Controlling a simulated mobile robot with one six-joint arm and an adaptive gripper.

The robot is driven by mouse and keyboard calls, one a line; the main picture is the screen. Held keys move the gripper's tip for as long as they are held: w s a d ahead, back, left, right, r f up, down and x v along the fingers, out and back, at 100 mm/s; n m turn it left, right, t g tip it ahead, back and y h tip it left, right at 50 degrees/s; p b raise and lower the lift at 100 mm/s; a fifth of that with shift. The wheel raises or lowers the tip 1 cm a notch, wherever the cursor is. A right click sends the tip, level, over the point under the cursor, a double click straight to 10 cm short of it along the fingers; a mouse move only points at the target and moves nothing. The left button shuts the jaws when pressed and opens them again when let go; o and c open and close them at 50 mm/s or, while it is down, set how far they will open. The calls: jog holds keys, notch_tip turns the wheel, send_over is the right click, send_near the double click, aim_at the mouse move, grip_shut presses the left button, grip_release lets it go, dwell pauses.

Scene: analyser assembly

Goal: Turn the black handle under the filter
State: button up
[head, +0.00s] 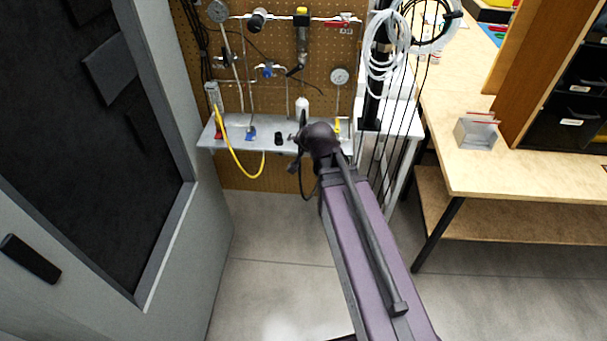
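The filter (302,42), a slim upright unit with a yellow top, is mounted on the pegboard at the upper middle of the head view. A small black handle (294,71) sits just under it, slanting down to the left. My arm reaches up from the bottom right. My gripper (295,152) is at its far end, in front of the metal shelf, below the black handle and clearly apart from it. The gripper is small, dark and partly hidden by my wrist, so its fingers cannot be made out.
The pegboard (240,95) also carries gauges, a blue-handled valve (268,71), a red handle (337,24) and thin tubes. The metal shelf (228,141) juts out below. A grey door (190,240) stands left, hanging cables (395,110) and a wooden table (510,170) right.

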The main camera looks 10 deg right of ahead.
jog(key=s+f+n+g+b, duration=0.2)
jog(key=s+f+n+g, duration=0.1)
jog(key=s+f, duration=0.3)
jog(key=shift+s+d+f+g+h, duration=0.15)
jog(key=shift+d+f+g+h, duration=0.1)
jog(key=shift+f+g+h, duration=0.15)
jog(key=s+d+f+n+g, duration=0.1)
jog(key=s+g, duration=0.1)
jog(key=s, duration=0.3)
jog(key=s+d+f+n+g+h, duration=0.1)
jog(key=s+n+g, duration=0.1)
jog(key=s, duration=0.3)
jog(key=shift+g, duration=0.7)
